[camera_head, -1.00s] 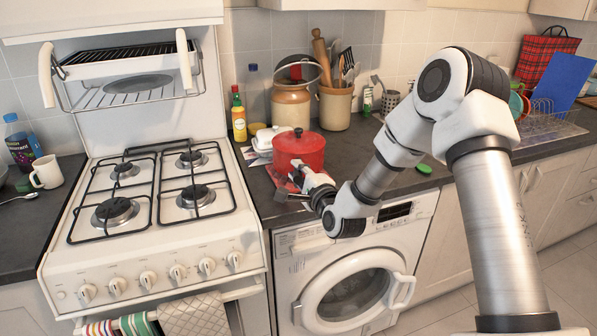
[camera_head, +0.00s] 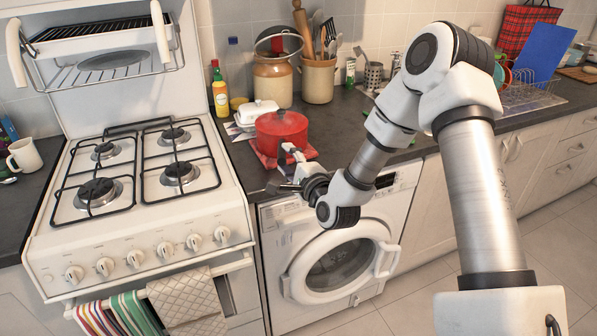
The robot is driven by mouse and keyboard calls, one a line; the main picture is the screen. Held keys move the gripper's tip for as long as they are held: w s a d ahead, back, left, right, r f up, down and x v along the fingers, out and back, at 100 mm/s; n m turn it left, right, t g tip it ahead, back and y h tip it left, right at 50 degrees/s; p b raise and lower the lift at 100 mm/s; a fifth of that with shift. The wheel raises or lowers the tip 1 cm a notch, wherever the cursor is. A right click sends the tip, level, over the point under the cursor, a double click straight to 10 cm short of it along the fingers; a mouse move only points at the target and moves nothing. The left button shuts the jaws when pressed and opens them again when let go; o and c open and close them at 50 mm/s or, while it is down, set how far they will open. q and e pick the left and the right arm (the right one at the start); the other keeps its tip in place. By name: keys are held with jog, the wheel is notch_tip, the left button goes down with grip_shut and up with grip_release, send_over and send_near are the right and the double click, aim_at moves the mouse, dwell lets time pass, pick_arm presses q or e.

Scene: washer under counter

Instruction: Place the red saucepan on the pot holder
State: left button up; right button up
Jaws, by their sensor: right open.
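The red saucepan (camera_head: 281,131), with its lid on, stands upright on the counter left of the middle. A flat red pot holder (camera_head: 262,157) shows under and around its base, and the saucepan appears to rest on it. My right gripper (camera_head: 281,169) is at the near side of the saucepan, over the counter's front edge. Its fingers are spread, with nothing seen between them. One finger overlaps the saucepan's lower front in the picture; I cannot tell if it touches. The saucepan's handle is not clearly visible. My left gripper is not in view.
A white gas stove (camera_head: 140,180) stands at left, beside the counter. A white butter dish (camera_head: 257,112), a yellow bottle (camera_head: 220,92) and utensil jars (camera_head: 318,78) stand behind the saucepan. The washing machine (camera_head: 340,260) is below. Dark counter right of the saucepan is partly clear.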

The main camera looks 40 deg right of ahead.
jog(key=s+a, duration=0.1)
jog(key=s, duration=0.7)
jog(key=s+a+f+n+g+y, duration=0.1)
jog(key=s+a+f+n+g, duration=0.3)
jog(key=f, duration=0.4)
jog(key=s+a+f+n+g+y, duration=0.1)
jog(key=s+a+f+n+g, duration=0.3)
jog(key=f, duration=0.5)
jog(key=s+a+f+n+g+y, duration=0.1)
jog(key=s+a+f+n+g, duration=0.2)
jog(key=f+n, duration=0.4)
jog(key=s+a+f+n+g, duration=0.1)
jog(key=s+f+n+g, duration=0.2)
jog(key=s+f, duration=0.2)
jog(key=s+a+f+n+g, duration=0.1)
jog(key=s+f+n+g, duration=0.2)
jog(key=s, duration=0.8)
notch_tip(320, 180, down, 3)
jog(key=shift+s+r+n+g+b, duration=0.25)
jog(key=shift+n+g+b, duration=0.1)
jog(key=shift+n, duration=0.15)
